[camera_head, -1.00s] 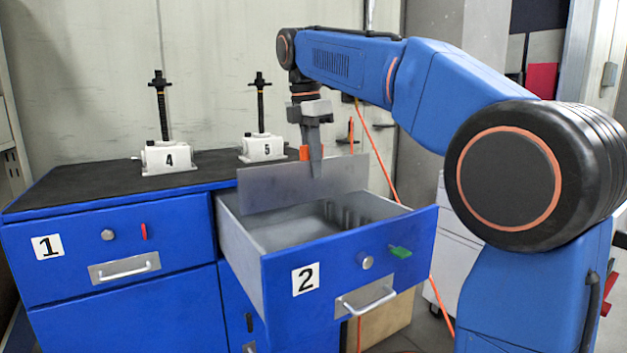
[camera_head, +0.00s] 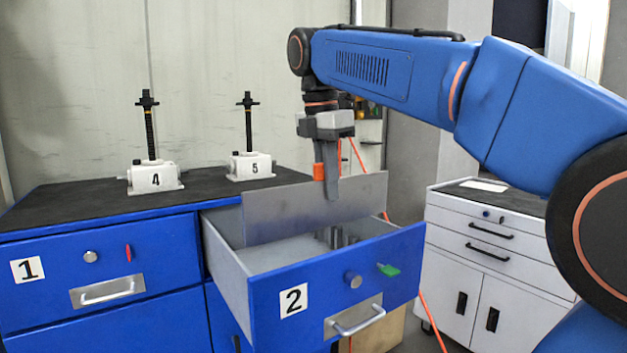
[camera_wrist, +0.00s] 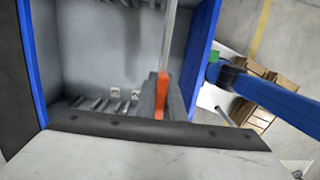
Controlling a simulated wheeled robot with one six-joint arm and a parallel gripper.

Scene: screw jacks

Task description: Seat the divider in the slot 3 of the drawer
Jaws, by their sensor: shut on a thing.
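The divider (camera_head: 285,212) is a thin grey plate, held upright over the open drawer 2 (camera_head: 262,300). My gripper (camera_head: 331,190) is shut on the divider's upper edge, right of its middle. In the wrist view the divider (camera_wrist: 169,40) shows edge-on as a thin strip, with my gripper (camera_wrist: 160,97) around it. The drawer is blue-fronted with a grey inside. Slot ribs (camera_wrist: 100,104) line one inner wall, with small label plates (camera_wrist: 124,93) whose numbers I cannot read. More ribs show on the opposite wall. I cannot tell whether the divider's lower edge is below the rim.
Two white screw jacks, 4 (camera_head: 155,178) and 5 (camera_head: 251,165), stand on the black worktop (camera_head: 75,207). Closed drawer 1 (camera_head: 165,255) is at left. A white tool cabinet (camera_head: 480,255) stands right of the drawer. A green tab (camera_head: 388,269) sticks out of the drawer front.

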